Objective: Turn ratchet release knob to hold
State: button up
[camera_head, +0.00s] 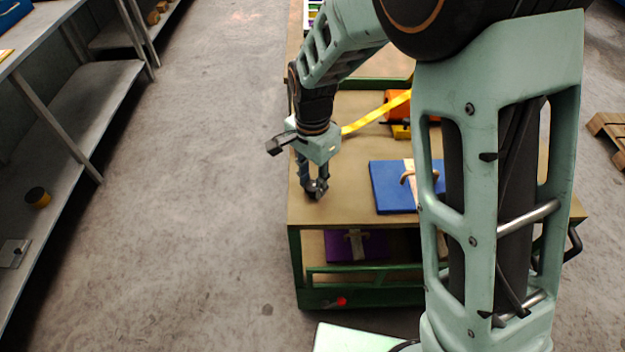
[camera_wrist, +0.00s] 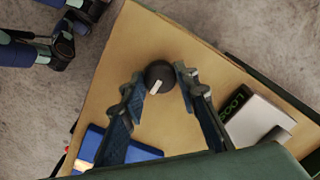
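The black round knob (camera_wrist: 158,77), with a pale bar mark on its top, sits at the near-left corner of the bench top. In the head view the knob (camera_head: 316,188) shows partly between my finger ends. My gripper (camera_wrist: 160,76) reaches down over it with one finger on each side. The fingers stand a knob's width apart, close against its sides; whether both touch it cannot be told. The pale mark on the knob lies at a slant in the wrist view. The knob's base and any hold marking are not visible.
A white box (camera_wrist: 262,120) with a dark, green-lettered label stands beside my right finger in the wrist view. A blue block (camera_head: 390,188) with a handle lies on the bench top (camera_head: 345,205) to the right. A yellow strip (camera_head: 378,112) and orange item lie behind. Shelving stands left.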

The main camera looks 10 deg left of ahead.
jog(key=shift+c, duration=1.2)
jog(key=n, duration=0.4)
jog(key=shift+b, duration=0.4)
jog(key=n, duration=0.4)
jog(key=shift+n, duration=0.3)
jog(key=n, duration=0.4)
jog(key=shift+n, duration=0.3)
jog(key=n, duration=0.4)
jog(key=shift+n, duration=0.3)
